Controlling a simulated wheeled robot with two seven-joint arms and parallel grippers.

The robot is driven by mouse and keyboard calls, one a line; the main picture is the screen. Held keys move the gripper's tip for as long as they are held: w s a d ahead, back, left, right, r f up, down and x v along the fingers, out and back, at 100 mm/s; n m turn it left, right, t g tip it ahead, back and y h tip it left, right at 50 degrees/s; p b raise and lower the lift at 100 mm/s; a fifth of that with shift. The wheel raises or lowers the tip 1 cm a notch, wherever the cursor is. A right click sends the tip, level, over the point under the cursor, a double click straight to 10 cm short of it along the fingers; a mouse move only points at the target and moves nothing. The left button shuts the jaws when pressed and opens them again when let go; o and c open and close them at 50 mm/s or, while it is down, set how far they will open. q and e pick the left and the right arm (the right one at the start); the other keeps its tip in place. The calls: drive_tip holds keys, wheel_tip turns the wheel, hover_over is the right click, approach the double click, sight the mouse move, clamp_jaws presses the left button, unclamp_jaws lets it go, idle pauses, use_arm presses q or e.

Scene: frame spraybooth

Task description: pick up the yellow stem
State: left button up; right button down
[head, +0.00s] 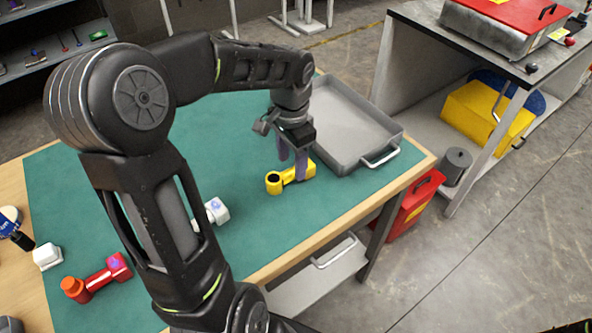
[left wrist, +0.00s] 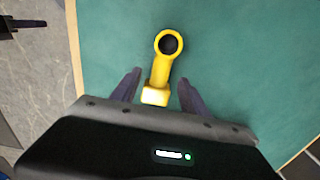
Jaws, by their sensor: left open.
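The yellow stem (head: 289,177) lies on the green mat in front of the grey tray. Its ring end with a dark hole points left and its block end points right. My left gripper (head: 293,163) is above the stem, pointing down, with its fingers open near the stem's block end. In the left wrist view the stem (left wrist: 161,66) lies between the two open fingers of the gripper (left wrist: 158,92), with its ring end beyond the tips. I cannot tell the exact height of the fingers above the mat.
The grey tray (head: 395,133) is empty, right behind the stem. A red stem (head: 99,277) and a white block (head: 47,256) lie at the left. A white stem (head: 216,209) is partly hidden by my left arm. The green mat (head: 255,235) is clear near the front.

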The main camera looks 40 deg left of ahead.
sight(292, 170)
use_arm(q)
wheel_tip(292, 170, down, 4)
drive_tip(key=shift+r, duration=0.15)
drive_tip(key=shift+c, duration=0.3)
clamp_jaws()
idle(0.6)
